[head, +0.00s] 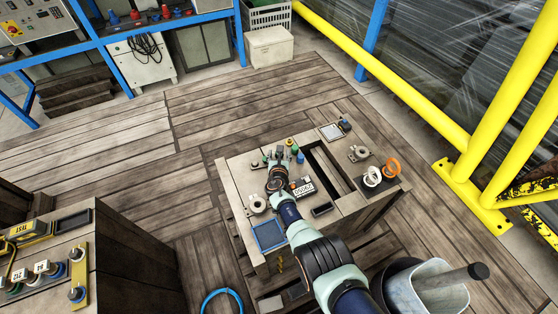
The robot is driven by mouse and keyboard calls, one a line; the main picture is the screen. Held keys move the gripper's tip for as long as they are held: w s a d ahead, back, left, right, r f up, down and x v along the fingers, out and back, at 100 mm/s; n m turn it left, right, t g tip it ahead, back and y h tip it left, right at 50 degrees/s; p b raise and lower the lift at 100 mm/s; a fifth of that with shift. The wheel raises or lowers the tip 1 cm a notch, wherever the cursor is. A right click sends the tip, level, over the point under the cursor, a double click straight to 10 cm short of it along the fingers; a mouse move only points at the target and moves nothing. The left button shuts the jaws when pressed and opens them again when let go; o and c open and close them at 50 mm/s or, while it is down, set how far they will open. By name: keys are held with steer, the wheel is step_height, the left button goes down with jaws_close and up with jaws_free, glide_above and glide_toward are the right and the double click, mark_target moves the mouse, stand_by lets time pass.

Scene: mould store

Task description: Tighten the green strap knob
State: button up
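A small green knob (294,149) shows on the far part of the wooden bench (237,190). A yellow piece (289,141) sits just behind it and a blue piece (300,158) just in front. I cannot make out a strap. My arm reaches in from the lower right over the bench. My gripper (279,156) is at the arm's far end, just left of the green knob. It is small and seen from above and behind, so its finger opening and any contact are unclear.
A labelled block (302,187), a blue tray (269,236), a grey ring part (258,204) and an orange ring (392,167) lie on the bench. A long slot (329,170) runs through its top. Yellow rails (400,88) stand at the right. Floorboards behind are clear.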

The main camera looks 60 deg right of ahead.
steer(key=shift+s+a+r, duration=0.1)
steer(key=shift+s+a, duration=0.15)
steer(key=shift+a, duration=0.2)
steer(key=s+a, duration=0.1)
steer(key=a, duration=0.2)
steer(key=s+a, duration=0.2)
steer(key=a, duration=0.2)
steer(key=s+a, duration=0.2)
steer(key=a, duration=0.1)
steer(key=shift+a, duration=0.3)
steer(key=shift+s+a, duration=0.2)
steer(key=shift+w+r, duration=0.1)
steer(key=shift+r, duration=0.05)
